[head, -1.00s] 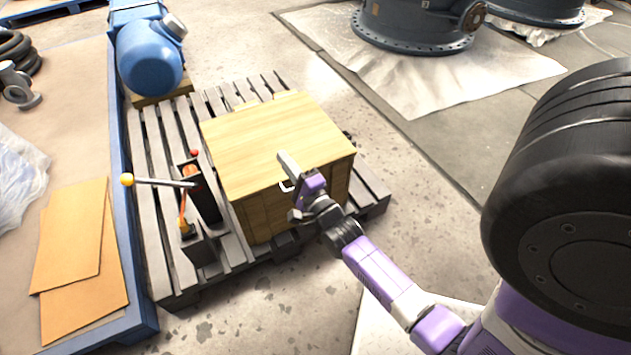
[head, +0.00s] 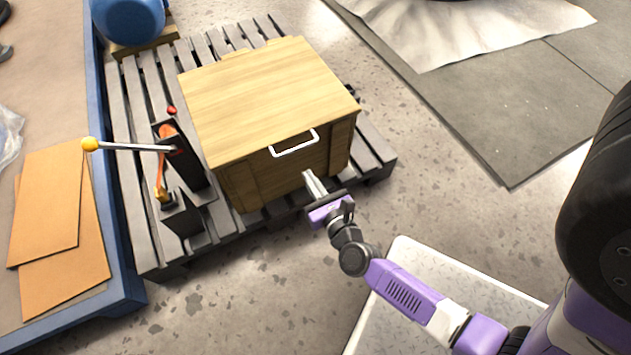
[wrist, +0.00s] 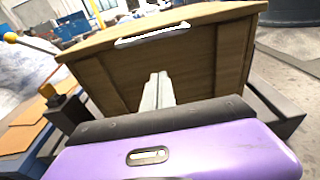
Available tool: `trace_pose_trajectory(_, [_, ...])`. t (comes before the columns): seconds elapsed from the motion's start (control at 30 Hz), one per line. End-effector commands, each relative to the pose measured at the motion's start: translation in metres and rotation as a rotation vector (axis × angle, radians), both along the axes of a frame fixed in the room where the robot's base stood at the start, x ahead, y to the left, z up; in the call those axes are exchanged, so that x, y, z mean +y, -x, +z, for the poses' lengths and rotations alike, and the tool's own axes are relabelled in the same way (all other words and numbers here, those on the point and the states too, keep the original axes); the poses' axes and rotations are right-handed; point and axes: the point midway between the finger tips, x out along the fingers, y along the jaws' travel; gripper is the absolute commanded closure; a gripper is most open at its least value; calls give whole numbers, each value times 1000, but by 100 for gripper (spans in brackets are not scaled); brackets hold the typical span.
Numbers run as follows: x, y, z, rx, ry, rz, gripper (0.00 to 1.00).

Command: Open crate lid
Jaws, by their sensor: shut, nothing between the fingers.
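The wooden crate (head: 240,176) stands on a grey slatted pallet, with its flat lid (head: 265,95) down. A white handle (head: 294,143) sits on the lid's front edge. The handle also shows in the wrist view (wrist: 152,35), above my fingers. My gripper (head: 310,176) is shut and empty, in front of the crate's front face and below the handle, apart from the handle. In the wrist view my fingers (wrist: 158,78) are together and point at the front face. Whether the tips touch the face I cannot tell.
A lever device with a yellow knob (head: 90,144) and red knob stands left of the crate on the pallet (head: 130,120). A blue tank (head: 128,20) is behind. A blue-edged table with cardboard sheets (head: 65,245) is at left.

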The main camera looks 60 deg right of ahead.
Motion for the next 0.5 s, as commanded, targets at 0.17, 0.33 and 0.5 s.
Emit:
trace_pose_trajectory(0.17, [-22,-31,-6,-2,3,-3,100])
trace_pose_trajectory(0.33, [-35,-49,0,1,1,-3,100])
trace_pose_trajectory(0.5, [-32,-44,22,1,2,-2,100])
